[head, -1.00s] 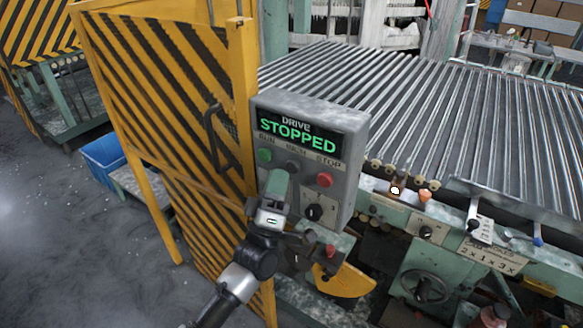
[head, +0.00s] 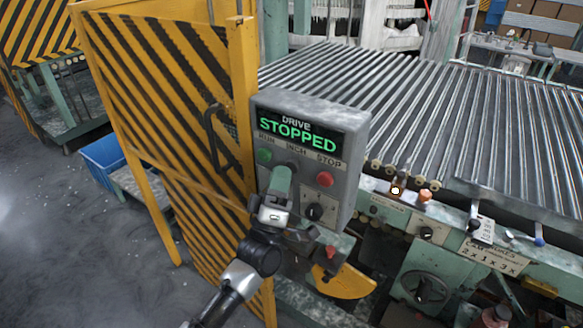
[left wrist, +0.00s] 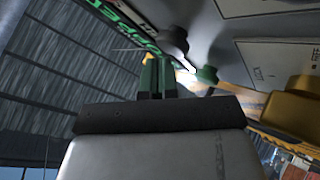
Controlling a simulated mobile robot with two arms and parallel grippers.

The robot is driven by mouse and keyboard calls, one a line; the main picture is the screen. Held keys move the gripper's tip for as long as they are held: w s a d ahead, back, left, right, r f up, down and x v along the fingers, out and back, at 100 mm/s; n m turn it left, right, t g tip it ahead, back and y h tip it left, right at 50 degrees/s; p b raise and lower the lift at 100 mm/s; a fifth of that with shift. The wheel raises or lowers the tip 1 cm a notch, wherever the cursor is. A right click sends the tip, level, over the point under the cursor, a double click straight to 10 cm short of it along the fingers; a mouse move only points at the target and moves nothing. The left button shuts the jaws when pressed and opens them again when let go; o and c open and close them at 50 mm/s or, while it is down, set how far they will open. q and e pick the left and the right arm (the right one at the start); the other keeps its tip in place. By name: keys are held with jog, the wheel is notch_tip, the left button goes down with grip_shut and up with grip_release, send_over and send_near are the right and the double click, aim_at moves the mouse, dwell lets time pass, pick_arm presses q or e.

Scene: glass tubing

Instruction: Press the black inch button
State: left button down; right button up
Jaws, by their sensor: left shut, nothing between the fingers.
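The grey control box (head: 348,165) stands beside the yellow gate. Its display (head: 297,136) reads DRIVE STOPPED in green. Below it are the green RUN button (head: 264,156), the black INCH button (head: 293,167) and the red STOP button (head: 324,179). My left gripper (head: 283,170) is shut and empty, in front of the box with its tip just below the black button, partly covering it. Contact cannot be told. In the left wrist view the shut fingers (left wrist: 157,65) point toward the panel, with the black button (left wrist: 173,40) and the green button (left wrist: 207,75) close ahead.
A black rotary knob (head: 314,212) sits on the box below the red button. The striped yellow gate (head: 190,100) stands at left. The roller conveyor (head: 450,120) extends to the right. A small red knob (head: 331,252) is below the box, right of my wrist.

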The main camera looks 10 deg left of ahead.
pick_arm(q)
jog(key=shift+w+d, duration=0.15)
jog(key=shift+w, duration=0.25)
jog(key=shift+s, duration=0.15)
dwell(0.5)
jog(key=shift+s+a, duration=0.3)
jog(key=shift+s, duration=0.4)
